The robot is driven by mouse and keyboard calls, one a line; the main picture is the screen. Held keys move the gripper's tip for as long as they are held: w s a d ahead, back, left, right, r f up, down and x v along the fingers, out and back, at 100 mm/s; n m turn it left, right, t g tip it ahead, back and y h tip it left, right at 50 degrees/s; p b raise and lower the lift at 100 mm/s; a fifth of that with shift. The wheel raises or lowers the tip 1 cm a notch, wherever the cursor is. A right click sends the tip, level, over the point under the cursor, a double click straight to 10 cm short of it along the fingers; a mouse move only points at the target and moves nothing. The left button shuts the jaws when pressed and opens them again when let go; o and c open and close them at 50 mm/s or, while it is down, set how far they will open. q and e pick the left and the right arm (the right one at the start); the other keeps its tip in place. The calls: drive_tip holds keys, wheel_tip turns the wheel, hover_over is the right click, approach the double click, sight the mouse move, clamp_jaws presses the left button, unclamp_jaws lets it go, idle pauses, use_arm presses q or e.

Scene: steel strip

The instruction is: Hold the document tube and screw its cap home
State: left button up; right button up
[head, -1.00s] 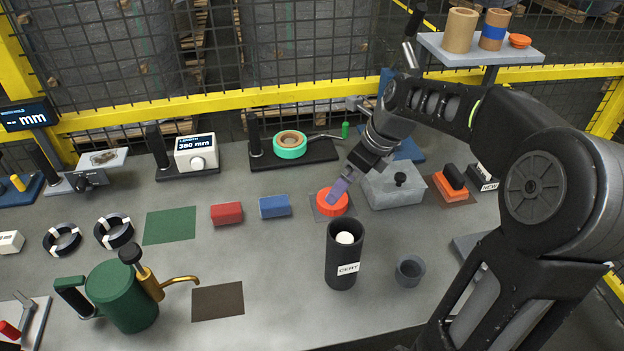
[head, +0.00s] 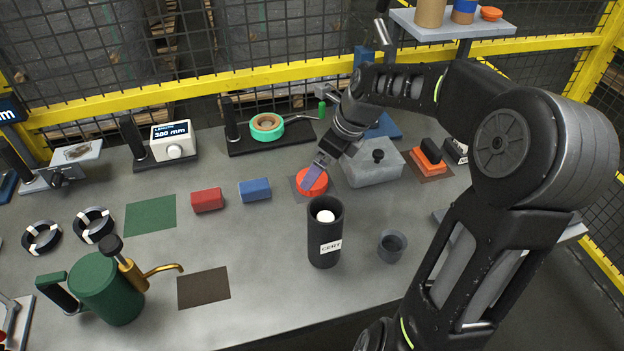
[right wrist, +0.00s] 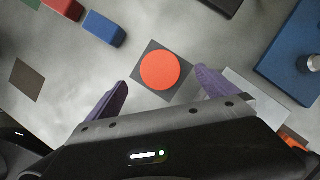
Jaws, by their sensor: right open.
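The document tube (head: 323,245) is black with a CERT label. It stands upright on the grey bench, open at the top, with a white roll (head: 325,216) inside. The round orange-red cap (head: 308,187) lies on a dark square mat behind the tube; the right wrist view shows the cap (right wrist: 160,70) from above. My right gripper (right wrist: 161,78) is open, its purple fingers on either side of the cap in that view. In the head view its fingers (head: 315,176) overlap the cap; I cannot tell whether they touch it. My left gripper is not in view.
A grey cup (head: 392,246) stands right of the tube. A grey lidded box (head: 372,168) is right of the cap. Blue (head: 255,190) and red (head: 207,200) blocks lie to its left. A green can (head: 105,290) stands front left. The bench around the tube is mostly clear.

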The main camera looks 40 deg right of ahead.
drive_tip(key=shift+p+x, duration=0.35)
drive_tip(key=shift+x, duration=2.25)
drive_tip(key=c, duration=1.5)
drive_tip(key=shift+c, duration=0.2)
drive_tip(key=shift+r, duration=0.1)
wheel_tip(320, 180, up, 10)
drive_tip(key=shift+b, duration=0.35)
